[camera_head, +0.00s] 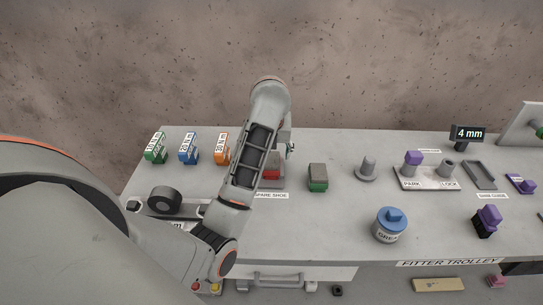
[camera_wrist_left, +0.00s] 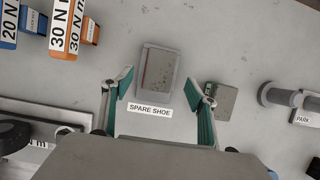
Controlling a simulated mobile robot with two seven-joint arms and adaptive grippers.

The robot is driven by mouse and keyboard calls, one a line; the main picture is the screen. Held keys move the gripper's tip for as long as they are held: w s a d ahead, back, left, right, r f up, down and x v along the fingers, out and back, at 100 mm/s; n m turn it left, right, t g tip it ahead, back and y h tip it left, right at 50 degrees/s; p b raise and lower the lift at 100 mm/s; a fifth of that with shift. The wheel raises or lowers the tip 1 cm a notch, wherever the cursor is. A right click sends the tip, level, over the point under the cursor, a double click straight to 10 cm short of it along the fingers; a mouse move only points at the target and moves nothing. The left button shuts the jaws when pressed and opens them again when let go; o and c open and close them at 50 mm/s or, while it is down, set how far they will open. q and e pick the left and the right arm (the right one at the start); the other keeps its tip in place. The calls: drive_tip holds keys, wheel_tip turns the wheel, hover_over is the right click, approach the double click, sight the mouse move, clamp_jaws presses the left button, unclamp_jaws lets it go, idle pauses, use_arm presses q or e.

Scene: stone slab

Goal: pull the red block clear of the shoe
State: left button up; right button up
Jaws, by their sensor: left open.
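The red block (camera_head: 272,173) shows in the head view as a small red patch beside my left forearm, under a grey body that looks like the shoe (camera_head: 278,157); my arm hides part of both. In the left wrist view the grey shoe (camera_wrist_left: 160,75) is seen from above, with only a thin red strip along its left edge. My left gripper (camera_wrist_left: 165,94) is open and empty, its teal fingers apart on either side of the shoe's near end. Whether they touch it I cannot tell. In the head view the hand is mostly hidden behind my arm. My right gripper is not in view.
A grey block with a green base (camera_head: 318,178) stands close right of the shoe, near the right finger. A "SPARE SHOE" label (camera_wrist_left: 149,110) lies in front. Orange (camera_head: 222,149), blue and green blocks stand left. A grey post (camera_head: 368,168) and grease pot (camera_head: 391,226) stand right.

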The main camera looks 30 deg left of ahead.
sight(271, 159)
use_arm(q)
drive_tip(key=shift+x, duration=2.9)
drive_tip(key=c, duration=1.4)
